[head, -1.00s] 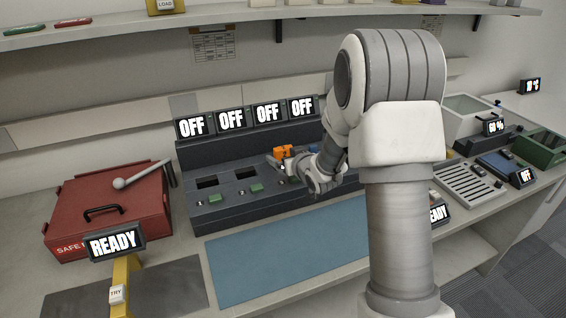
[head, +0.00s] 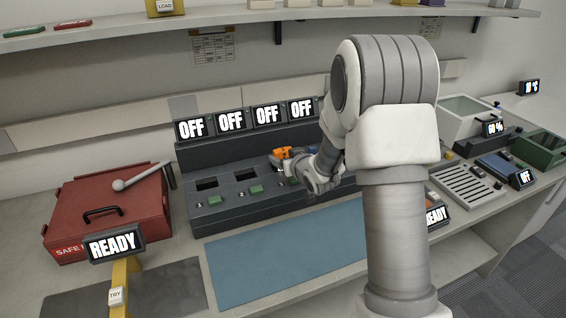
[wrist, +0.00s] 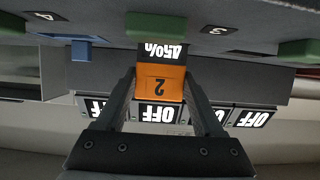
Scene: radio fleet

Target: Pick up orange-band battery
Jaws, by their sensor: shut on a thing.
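The orange-band battery (wrist: 161,84) is in the middle of the wrist view, upside down there, with a "2" on its orange part and a percent readout, apparently 45%, on its dark end. My gripper (wrist: 160,88) is shut on it, one finger on each side. In the head view the battery (head: 282,153) shows as a small orange block over the dark charger (head: 215,215), with my gripper (head: 290,165) at it, partly hidden by my wrist. I cannot tell whether its dark end is clear of the charger or still within a slot.
A blue block (wrist: 75,42) is beside it in the wrist view. Green buttons (wrist: 160,26) line the charger; OFF displays (head: 231,120) stand behind. A red case (head: 105,210) is at left and a bare blue mat (head: 285,255) in front. A shelf (head: 240,17) runs above.

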